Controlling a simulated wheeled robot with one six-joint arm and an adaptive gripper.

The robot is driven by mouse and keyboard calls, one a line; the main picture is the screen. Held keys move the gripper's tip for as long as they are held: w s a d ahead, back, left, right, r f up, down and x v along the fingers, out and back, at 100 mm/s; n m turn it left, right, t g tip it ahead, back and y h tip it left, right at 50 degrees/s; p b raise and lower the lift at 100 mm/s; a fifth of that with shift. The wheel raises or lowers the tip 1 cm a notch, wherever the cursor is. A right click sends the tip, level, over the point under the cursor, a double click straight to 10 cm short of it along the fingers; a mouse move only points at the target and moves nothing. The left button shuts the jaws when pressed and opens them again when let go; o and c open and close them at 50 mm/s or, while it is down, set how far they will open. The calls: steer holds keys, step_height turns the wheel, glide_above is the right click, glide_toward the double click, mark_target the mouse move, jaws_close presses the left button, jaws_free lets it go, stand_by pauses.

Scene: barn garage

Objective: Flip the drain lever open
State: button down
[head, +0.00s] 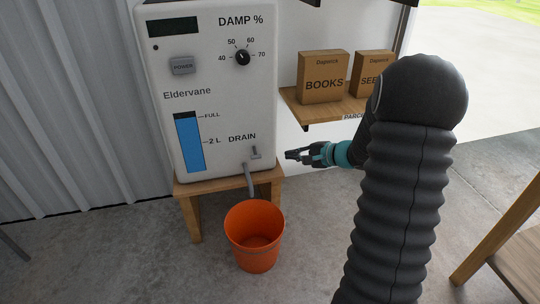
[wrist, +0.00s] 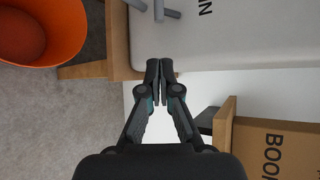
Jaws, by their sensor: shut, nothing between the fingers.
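The drain lever (head: 254,153) is a small grey lever under the word DRAIN, low on the right of the white dehumidifier's front (head: 215,75). A grey drain spout (head: 250,181) hangs below it, above an orange bucket (head: 255,235). My gripper (head: 290,155) is shut and empty, to the right of the lever and apart from it. In the wrist view the shut fingertips (wrist: 159,66) point up toward the dehumidifier's edge. Grey lever and spout parts (wrist: 158,10) show at the top edge there, partly cut off. The bucket (wrist: 40,30) is at upper left.
The dehumidifier stands on a wooden stand (head: 188,190). A wooden shelf (head: 312,105) with boxes marked BOOKS (head: 322,84) and SEE, partly hidden (head: 368,72), is at the right, close to my gripper. A wooden table (head: 518,262) is at lower right. The concrete floor around the bucket is clear.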

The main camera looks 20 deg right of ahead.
mark_target(255, 152)
steer(key=x, duration=1)
steer(key=shift+b, duration=0.3)
steer(key=shift+d, duration=0.25)
steer(key=shift+a+r, duration=0.15)
